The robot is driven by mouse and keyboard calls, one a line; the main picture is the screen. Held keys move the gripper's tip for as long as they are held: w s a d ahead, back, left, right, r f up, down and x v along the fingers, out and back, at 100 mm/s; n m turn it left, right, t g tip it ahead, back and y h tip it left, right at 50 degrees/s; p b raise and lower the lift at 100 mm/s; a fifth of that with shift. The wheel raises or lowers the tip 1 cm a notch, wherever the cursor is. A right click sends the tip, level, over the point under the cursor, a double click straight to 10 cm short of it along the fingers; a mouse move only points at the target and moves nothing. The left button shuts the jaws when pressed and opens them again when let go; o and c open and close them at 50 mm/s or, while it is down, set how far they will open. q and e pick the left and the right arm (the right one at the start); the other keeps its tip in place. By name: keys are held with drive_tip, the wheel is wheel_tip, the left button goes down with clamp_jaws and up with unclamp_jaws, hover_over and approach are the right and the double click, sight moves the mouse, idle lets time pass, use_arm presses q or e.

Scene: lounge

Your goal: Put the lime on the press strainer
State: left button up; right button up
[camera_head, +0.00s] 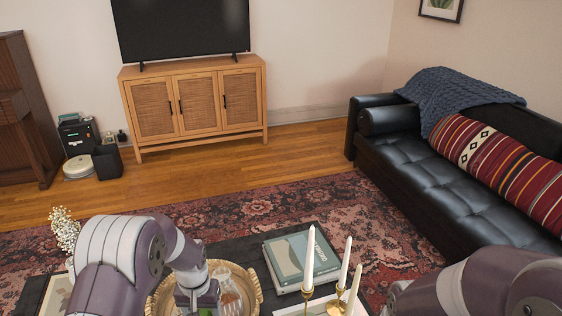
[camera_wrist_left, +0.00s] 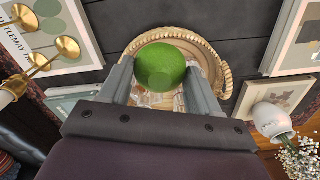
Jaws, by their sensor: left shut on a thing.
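A green lime (camera_wrist_left: 160,67) is held between the two fingers of my left gripper (camera_wrist_left: 160,74) in the left wrist view. In the head view my left gripper (camera_head: 203,298) is over a round golden tray (camera_head: 257,296) at the bottom edge, and only a bit of green shows there. Clear glassware (camera_head: 229,292) stands in the tray beside the gripper. It also shows partly behind the lime and fingers in the wrist view. I cannot make out the press strainer clearly. My right arm is at the lower right of the head view, with its gripper out of view.
The tray is on a dark table (camera_head: 225,250). Beside it are a book (camera_head: 300,258), white candles (camera_head: 308,258) in brass holders, and a white vase (camera_wrist_left: 271,120) of small flowers. A black sofa (camera_head: 400,165) stands at the right.

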use_arm(q)
drive_tip(key=r+p, duration=0.4)
drive_tip(key=r, duration=0.1)
drive_tip(key=r+p, duration=0.3)
drive_tip(key=shift+s+r, duration=0.1)
drive_tip(key=shift+s, duration=0.3)
drive_tip(key=shift+s+r+p, duration=0.1)
drive_tip(key=shift+p, duration=0.3)
use_arm(e)
wheel_tip(320, 180, up, 11)
drive_tip(key=shift+r, duration=0.15)
use_arm(q)
drive_tip(key=shift+d, duration=0.1)
